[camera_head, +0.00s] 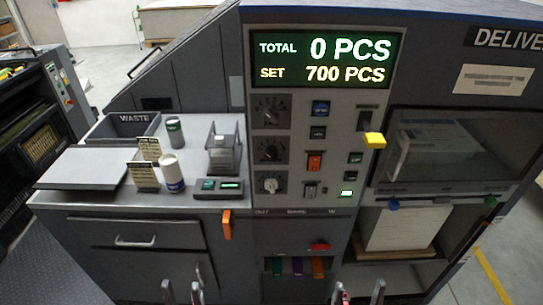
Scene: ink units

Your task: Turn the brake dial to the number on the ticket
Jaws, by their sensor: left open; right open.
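Three dials are stacked on the left of the grey control panel: a dark upper dial (270,110), a dark middle dial (270,150) and a pale lower dial (270,184). Their labels and numbers are too small to read, so I cannot tell which is the brake dial. Two small printed cards, an upper card (149,147) and a lower card (143,177), stand on the left counter; their text is unreadable. My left gripper (182,291) is open and empty at the bottom edge, before the cabinet. My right gripper (357,293) is open and empty, low before the panel.
The display (322,60) reads TOTAL 0 PCS, SET 700 PCS. A yellow lever handle (375,140) juts from the panel's right. The counter holds a waste tray (100,137), a green can (175,131), a white-and-blue can (171,172) and a small device (223,151).

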